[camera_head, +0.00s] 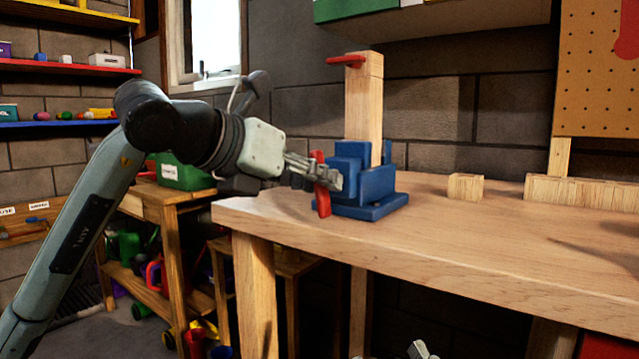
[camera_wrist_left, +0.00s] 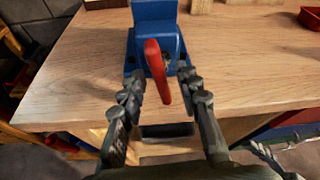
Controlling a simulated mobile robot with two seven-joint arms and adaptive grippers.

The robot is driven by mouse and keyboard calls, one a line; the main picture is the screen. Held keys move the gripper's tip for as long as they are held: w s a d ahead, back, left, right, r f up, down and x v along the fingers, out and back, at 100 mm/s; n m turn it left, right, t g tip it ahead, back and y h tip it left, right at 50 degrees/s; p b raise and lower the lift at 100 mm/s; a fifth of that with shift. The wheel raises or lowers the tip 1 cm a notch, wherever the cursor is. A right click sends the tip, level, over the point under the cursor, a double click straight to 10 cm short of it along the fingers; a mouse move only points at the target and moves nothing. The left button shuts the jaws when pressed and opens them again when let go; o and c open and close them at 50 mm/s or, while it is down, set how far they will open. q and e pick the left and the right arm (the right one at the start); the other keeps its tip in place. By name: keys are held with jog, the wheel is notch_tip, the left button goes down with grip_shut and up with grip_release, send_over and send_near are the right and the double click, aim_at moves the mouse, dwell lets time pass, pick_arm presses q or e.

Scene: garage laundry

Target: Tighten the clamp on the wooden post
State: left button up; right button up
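The blue clamp (camera_head: 368,185) sits on the workbench near its left end, with the wooden post (camera_head: 363,105) standing upright in it. A red handle (camera_head: 321,190) is on the clamp's near left side, tilted slightly; it also shows in the left wrist view (camera_wrist_left: 157,70). My left gripper (camera_head: 325,176) is at this handle. In the left wrist view its two fingers (camera_wrist_left: 160,82) stand apart on either side of the handle, with visible gaps. A grey piece at the bottom edge (camera_head: 420,350) looks like part of my right gripper; its fingers cannot be made out.
The wooden workbench (camera_head: 480,250) is mostly clear to the right of the clamp. A small wooden block (camera_head: 466,187) and a longer row of wood (camera_head: 580,194) lie near the wall. A red bar (camera_head: 346,60) sticks out near the post's top. A green box (camera_head: 182,172) stands on the left side table.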

pick_arm(q)
jog(key=shift+x, duration=0.8)
grip_shut()
jog(key=shift+m+b, duration=0.4)
jog(key=shift+b, duration=0.05)
grip_release()
